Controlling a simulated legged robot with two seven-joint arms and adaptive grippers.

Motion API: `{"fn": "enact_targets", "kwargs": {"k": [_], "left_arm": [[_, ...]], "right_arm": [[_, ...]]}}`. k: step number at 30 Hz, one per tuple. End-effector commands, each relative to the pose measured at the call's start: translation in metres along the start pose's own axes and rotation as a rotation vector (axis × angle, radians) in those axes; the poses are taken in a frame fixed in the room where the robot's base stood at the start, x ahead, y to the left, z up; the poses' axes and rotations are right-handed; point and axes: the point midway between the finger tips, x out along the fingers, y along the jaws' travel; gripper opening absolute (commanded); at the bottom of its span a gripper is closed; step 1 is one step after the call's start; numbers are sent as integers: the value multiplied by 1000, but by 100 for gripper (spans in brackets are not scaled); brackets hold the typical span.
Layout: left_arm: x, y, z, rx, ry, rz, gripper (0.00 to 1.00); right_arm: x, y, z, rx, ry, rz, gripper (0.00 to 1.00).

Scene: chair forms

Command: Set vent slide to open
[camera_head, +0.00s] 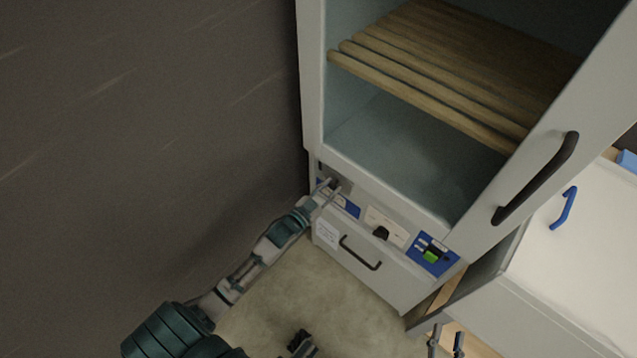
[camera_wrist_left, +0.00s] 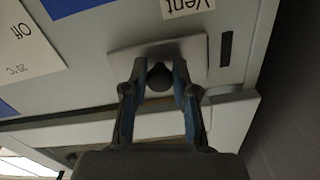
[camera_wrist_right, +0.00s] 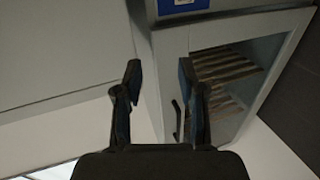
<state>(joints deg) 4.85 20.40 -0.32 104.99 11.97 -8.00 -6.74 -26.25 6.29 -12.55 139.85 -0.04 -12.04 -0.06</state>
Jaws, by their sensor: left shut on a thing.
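The vent slide is a grey plate (camera_wrist_left: 184,50) with a dark round knob (camera_wrist_left: 160,77), under a "Vent" label (camera_wrist_left: 186,7) in the left wrist view. A dark slot (camera_wrist_left: 226,48) shows beside the plate. My left gripper (camera_head: 330,187) is at the left end of the cabinet's control panel in the head view. Its fingers (camera_wrist_left: 160,75) are closed around the knob, one on each side. My right gripper (camera_head: 446,338) is at the bottom edge of the head view. In the right wrist view its fingers (camera_wrist_right: 160,75) are apart with nothing between them.
The panel also has a black knob (camera_head: 381,233) and a green switch (camera_head: 431,256). Below is a drawer with a handle (camera_head: 360,253). A white unit (camera_head: 580,260) stands at right.

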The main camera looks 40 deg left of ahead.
Motion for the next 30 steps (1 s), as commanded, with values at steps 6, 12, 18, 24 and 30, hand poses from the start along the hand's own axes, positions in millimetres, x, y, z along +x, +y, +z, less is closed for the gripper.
{"fn": "enact_targets", "kwargs": {"k": [6,12,18,24,30], "left_arm": [[2,33,-19,-4,14,-2,0],[2,46,-20,0,14,0,0],[1,48,-20,-1,17,3,0],[2,49,-20,0,15,3,53],[1,47,-16,-1,8,3,53]], "right_arm": [[-13,8,32,-10,-258,16,40],[-20,10,48,-12,-356,22,40],[-21,10,49,-12,-359,22,40],[-19,10,50,-13,-360,23,40],[-19,10,50,-12,-360,23,40]]}}
